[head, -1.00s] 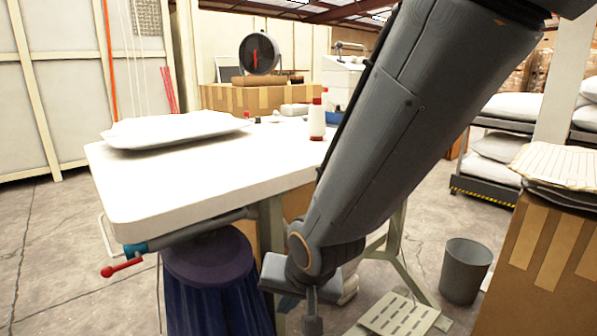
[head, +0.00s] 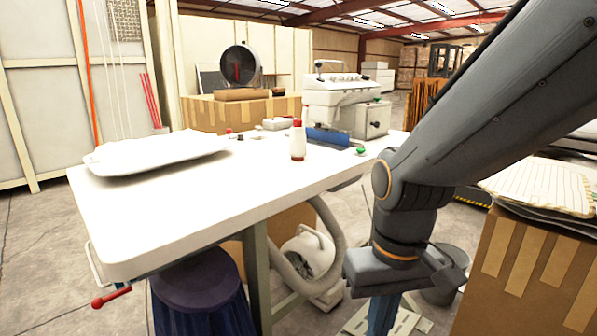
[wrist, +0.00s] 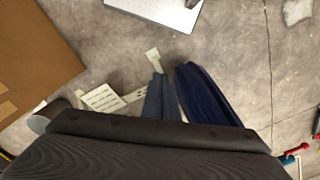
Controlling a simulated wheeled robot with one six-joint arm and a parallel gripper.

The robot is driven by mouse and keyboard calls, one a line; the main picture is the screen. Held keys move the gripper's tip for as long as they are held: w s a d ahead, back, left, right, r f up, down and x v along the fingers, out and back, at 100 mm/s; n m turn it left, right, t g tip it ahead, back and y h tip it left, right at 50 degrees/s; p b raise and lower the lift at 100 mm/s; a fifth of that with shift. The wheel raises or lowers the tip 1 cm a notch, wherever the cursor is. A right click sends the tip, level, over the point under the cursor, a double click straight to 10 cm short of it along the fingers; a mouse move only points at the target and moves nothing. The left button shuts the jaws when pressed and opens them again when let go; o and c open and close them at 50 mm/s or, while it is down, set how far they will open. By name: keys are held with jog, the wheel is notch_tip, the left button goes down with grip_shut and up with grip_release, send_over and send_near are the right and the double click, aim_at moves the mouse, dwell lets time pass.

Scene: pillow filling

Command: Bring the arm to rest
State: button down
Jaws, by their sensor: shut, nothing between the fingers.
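My arm comes in from the upper right of the head view and bends down in front of the table's right end. My gripper (head: 383,318) points down low beside the cardboard box, partly cut off by the bottom edge. In the wrist view its blue-grey fingers (wrist: 158,82) are together, with nothing between them, above the grey floor. A dark blue cloth (wrist: 205,95) shows beside them there.
The white table (head: 200,210) carries a white pillow-like piece (head: 155,152) and a red-capped bottle (head: 298,140). A blue cloth-covered stool-like thing (head: 195,285) and a blower (head: 308,255) stand below. A cardboard box (head: 530,265) with papers stands right; a grey bin (head: 445,293) is behind my gripper.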

jog(key=d+r+m+p, duration=0.2)
jog(key=d+r+p, duration=0.4)
jog(key=p, duration=0.6)
jog(key=shift+s+d+r, duration=0.25)
jog(key=shift+d+r, duration=0.15)
jog(key=shift+d, duration=0.1)
